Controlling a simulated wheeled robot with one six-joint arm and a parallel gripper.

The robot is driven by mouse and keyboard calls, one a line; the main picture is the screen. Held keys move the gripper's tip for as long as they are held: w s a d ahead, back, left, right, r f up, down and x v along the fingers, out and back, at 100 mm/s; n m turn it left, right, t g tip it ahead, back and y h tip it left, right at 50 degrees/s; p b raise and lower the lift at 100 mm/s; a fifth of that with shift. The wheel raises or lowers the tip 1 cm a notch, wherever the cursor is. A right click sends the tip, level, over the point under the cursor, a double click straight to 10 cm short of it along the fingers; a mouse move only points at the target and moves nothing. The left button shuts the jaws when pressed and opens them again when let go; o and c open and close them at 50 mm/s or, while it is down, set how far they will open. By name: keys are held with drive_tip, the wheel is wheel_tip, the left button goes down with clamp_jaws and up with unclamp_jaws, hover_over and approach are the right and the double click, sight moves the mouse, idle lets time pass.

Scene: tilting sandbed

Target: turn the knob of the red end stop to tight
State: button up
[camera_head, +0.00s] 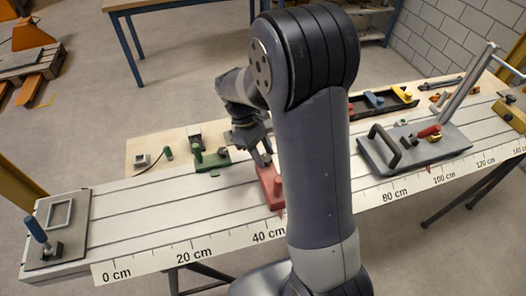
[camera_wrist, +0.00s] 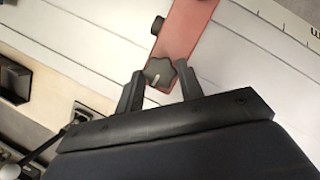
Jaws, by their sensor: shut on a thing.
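The red end stop (camera_head: 269,186) lies across the white slotted bed, near the 40 cm mark of the scale. In the wrist view its red plate (camera_wrist: 187,27) runs up from the gripper. Its dark lobed knob (camera_wrist: 160,71) carries a pale pointer line and sits at the near end of the plate. My gripper (camera_wrist: 158,82) has one finger on each side of this knob and is shut on it. In the head view my gripper (camera_head: 262,150) is above the far end of the red stop, and the arm partly hides the area to its right.
A green stop (camera_head: 211,161) stands left of the red one at the bed's far edge. A grey plate with a black handle (camera_head: 384,146) lies to the right. A small plate with a blue-handled part (camera_head: 37,230) is at the left end. The bed between is clear.

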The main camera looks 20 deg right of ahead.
drive_tip(key=m, duration=0.2)
drive_tip(key=m+g+y+p, duration=0.1)
drive_tip(key=m, duration=0.2)
drive_tip(key=shift+w+d+y, duration=0.1)
drive_tip(key=shift+d+y, duration=0.05)
drive_tip(key=shift+y, duration=0.15)
drive_tip(key=m+y, duration=0.1)
drive_tip(key=m, duration=0.3)
drive_tip(key=shift+d+y, duration=0.2)
drive_tip(key=shift+y, duration=0.2)
drive_tip(key=m, duration=0.2)
drive_tip(key=m+y, duration=0.1)
drive_tip(key=m, duration=0.2)
drive_tip(key=shift+d+t+y+p, duration=0.15)
drive_tip(key=shift+t+y+p, duration=0.15)
drive_tip(key=m+y, duration=0.1)
drive_tip(key=m, duration=0.1)
drive_tip(key=m+t, duration=0.1)
drive_tip(key=m, duration=0.2)
drive_tip(key=shift+s+d+y, duration=0.1)
drive_tip(key=shift+s+y, duration=0.1)
drive_tip(key=shift+y, duration=0.2)
drive_tip(key=shift+m, duration=0.3)
drive_tip(key=o, duration=1)
drive_tip(key=b+v, duration=0.1)
drive_tip(key=v, duration=0.9)
drive_tip(key=shift+d+r, duration=0.15)
drive_tip(key=shift+r, duration=0.25)
